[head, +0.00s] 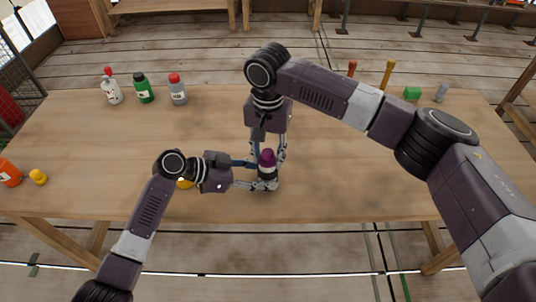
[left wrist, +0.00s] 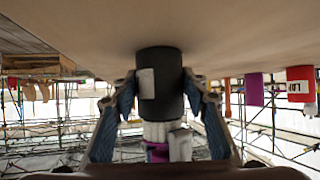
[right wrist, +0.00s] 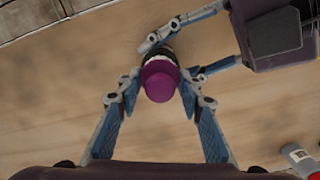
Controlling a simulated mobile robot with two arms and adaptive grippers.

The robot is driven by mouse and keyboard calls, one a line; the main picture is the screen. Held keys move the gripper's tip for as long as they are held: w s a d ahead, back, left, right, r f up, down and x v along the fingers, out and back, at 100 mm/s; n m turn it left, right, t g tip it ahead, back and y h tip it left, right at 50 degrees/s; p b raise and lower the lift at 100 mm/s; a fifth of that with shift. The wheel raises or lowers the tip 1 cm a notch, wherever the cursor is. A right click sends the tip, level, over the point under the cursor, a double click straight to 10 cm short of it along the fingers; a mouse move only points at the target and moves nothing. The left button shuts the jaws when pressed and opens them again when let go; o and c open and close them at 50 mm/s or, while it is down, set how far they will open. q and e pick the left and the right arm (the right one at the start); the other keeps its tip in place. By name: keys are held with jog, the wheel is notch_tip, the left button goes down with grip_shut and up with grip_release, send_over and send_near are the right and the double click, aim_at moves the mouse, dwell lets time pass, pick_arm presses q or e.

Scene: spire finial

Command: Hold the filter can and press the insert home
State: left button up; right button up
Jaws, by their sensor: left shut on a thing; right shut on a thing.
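The dark filter can (left wrist: 171,80) has a pale label and stands on the table between the fingers of my left gripper (left wrist: 160,88), which is shut on it low down. The can also shows in the head view (head: 267,172). The purple insert (right wrist: 160,80) sits on top of the can, with a white band between them in the left wrist view. My right gripper (right wrist: 160,88) comes from above, its fingers on either side of the purple insert, shut on it. How deep the insert sits in the can is hidden.
A white bottle (head: 112,92), green bottle (head: 144,90) and grey bottle (head: 178,92) stand back left. An orange bottle (head: 9,173) is at the left edge. A green block (head: 412,93) is back right. A yellow thing (head: 185,183) shows behind my left gripper.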

dwell(0.4)
jog(key=o, duration=1.5)
jog(key=shift+r, duration=3.5)
jog(key=shift+c, duration=0.4)
grip_shut()
jog(key=shift+f, duration=0.2)
